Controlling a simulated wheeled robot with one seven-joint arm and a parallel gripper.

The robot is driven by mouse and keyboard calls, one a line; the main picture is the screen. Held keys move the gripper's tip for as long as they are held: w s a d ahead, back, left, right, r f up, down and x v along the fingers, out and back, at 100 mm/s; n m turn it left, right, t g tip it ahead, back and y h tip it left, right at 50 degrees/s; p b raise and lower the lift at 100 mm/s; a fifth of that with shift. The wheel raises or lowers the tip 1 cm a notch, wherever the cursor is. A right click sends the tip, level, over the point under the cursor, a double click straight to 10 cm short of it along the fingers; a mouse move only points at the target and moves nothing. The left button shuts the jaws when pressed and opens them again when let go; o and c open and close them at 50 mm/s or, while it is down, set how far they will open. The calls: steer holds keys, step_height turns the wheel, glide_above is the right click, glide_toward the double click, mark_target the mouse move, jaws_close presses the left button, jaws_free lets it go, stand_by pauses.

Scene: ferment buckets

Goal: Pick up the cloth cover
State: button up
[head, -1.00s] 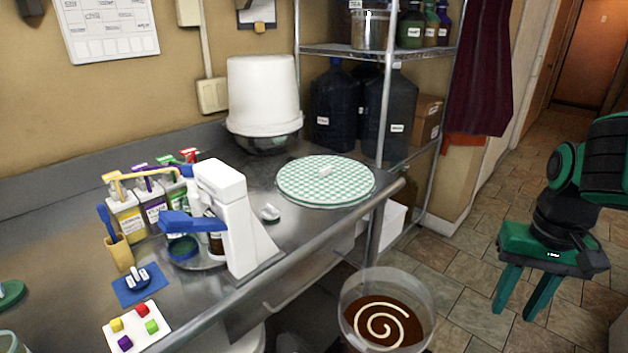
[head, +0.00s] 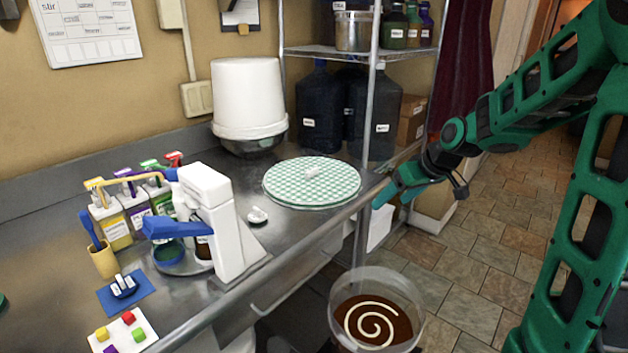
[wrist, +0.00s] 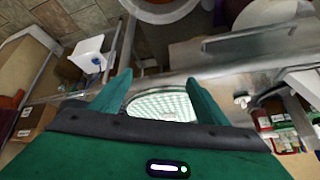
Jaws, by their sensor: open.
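The cloth cover (head: 290,190) is a round, flat disc with a pale green-and-white check and a small white piece on its middle. It lies at the right end of the steel counter. In the wrist view the cover (wrist: 165,105) shows between my fingers, partly hidden by them and the gripper body. My gripper (head: 388,194) is just right of the cover, by the counter's end, with its fingers pointing left. The gripper (wrist: 158,92) is open and empty. I see no contact with the cover.
A wire shelf (head: 325,52) with dark jugs rises behind. A clear bucket of brown liquid (head: 375,318) is below the counter's front edge.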

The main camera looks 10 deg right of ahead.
mark_target(314, 171)
steer(key=w+a+n+t+y, duration=0.1)
steer(key=w+a, duration=0.1)
steer(key=w, duration=0.4)
steer(key=w+a+f+n+t+y, duration=0.1)
steer(key=w+a+n+t+y, duration=0.1)
steer(key=w, duration=0.5)
steer(key=w+a+n+t+y, duration=0.1)
steer(key=w+a+y, duration=0.1)
steer(key=w+a, duration=0.2)
steer(key=shift+w+a+f+n+t, duration=0.1)
steer(key=shift+w+n+t, duration=0.1)
steer(key=shift+w, duration=0.65)
steer(key=shift+w+a+f+n+t, duration=0.1)
steer(key=shift+w+n, duration=0.1)
steer(key=shift+w, duration=0.65)
steer(key=x, duration=1.1)
steer(key=shift+w+r, duration=0.1)
steer(key=shift+r, duration=0.35)
steer(key=c, duration=1.2)
